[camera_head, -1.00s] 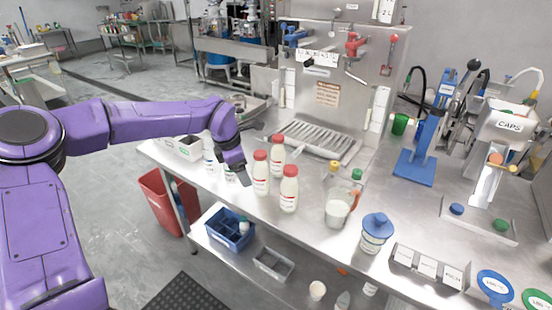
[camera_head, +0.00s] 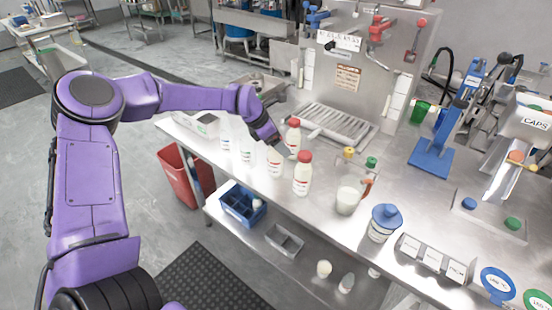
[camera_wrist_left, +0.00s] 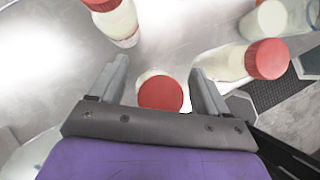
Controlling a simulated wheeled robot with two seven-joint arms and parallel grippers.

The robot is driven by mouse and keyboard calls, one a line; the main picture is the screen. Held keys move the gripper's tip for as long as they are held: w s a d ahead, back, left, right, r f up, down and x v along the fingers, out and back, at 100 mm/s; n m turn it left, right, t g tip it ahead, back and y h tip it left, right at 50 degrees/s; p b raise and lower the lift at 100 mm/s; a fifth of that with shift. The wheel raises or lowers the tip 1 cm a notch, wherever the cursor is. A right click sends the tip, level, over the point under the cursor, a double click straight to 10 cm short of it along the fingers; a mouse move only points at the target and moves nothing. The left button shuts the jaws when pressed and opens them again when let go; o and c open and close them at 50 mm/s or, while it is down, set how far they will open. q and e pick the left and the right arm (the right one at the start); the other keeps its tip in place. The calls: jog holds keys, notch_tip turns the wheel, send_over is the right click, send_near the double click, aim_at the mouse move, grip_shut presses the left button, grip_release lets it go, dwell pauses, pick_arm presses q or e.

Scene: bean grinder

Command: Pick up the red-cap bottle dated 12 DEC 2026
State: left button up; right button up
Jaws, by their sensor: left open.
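Three white bottles with red labels stand upright on the steel bench: a left one (camera_head: 274,164), a back one (camera_head: 293,136) and a front one (camera_head: 303,174). Red caps show on the back and front ones; the left one's top is hidden by my gripper. My left gripper (camera_head: 281,147) is open at the left bottle's top. In the left wrist view a red-cap bottle (camera_wrist_left: 160,93) is between the open fingers, without clear contact. Two other red-cap bottles (camera_wrist_left: 118,22) (camera_wrist_left: 246,61) stand beyond the fingers. The dates are not legible. My right gripper is not in view.
Other white bottles (camera_head: 246,150) stand left of the gripper. A jug of white liquid (camera_head: 348,200) and a blue-lidded jar (camera_head: 381,225) stand to the right. A drain grate (camera_head: 335,125) lies behind. A blue crate (camera_head: 240,205) sits on the lower shelf.

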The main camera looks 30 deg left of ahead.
pick_arm(q)
jog(key=shift+s, duration=0.1)
grip_shut()
